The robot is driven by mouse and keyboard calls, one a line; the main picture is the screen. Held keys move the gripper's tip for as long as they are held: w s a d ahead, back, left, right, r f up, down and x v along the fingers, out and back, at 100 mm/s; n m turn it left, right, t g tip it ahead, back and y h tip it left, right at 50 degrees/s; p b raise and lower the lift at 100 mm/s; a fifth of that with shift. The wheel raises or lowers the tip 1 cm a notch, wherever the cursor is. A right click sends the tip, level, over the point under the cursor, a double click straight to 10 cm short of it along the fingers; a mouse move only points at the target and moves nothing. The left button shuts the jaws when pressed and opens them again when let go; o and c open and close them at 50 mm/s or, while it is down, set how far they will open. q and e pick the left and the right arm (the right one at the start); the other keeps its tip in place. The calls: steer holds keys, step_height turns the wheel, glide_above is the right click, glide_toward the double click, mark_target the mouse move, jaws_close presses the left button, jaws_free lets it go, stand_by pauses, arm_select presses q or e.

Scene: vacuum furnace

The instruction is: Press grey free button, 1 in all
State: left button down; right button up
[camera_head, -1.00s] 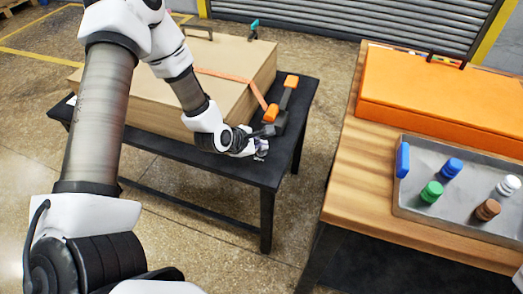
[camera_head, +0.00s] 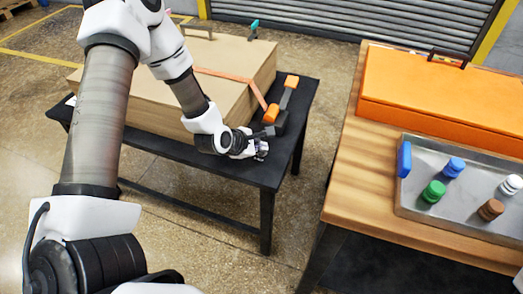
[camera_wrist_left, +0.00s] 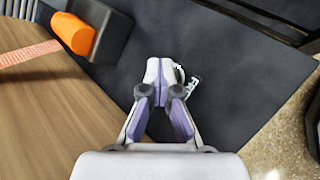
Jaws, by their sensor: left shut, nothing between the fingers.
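My left gripper (camera_head: 259,152) is shut and empty, low over the front right part of the black table (camera_head: 262,176). Its closed fingertips also show in the left wrist view (camera_wrist_left: 164,72). A small piece with white markings (camera_wrist_left: 193,87) shows just right of the fingertips, partly hidden by them. I cannot tell whether it is the grey button, nor whether the fingers touch it. No grey button shows clearly in either view. My right gripper is not in view.
A strapped cardboard box (camera_head: 235,92) fills most of the black table. A black tool with orange ends (camera_head: 289,86) lies close to my gripper. On the right, a wooden table (camera_head: 350,165) holds an orange case (camera_head: 440,95) and a metal tray (camera_head: 440,214) with several coloured pieces.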

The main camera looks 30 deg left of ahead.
arm_select(q)
steer(key=shift+r+p, duration=0.45)
steer(key=shift+r, duration=0.35)
steer(key=shift+r+p, duration=1.85)
steer(key=shift+r, duration=0.7)
steer(key=shift+f, duration=0.1)
steer(key=shift+s, duration=0.1)
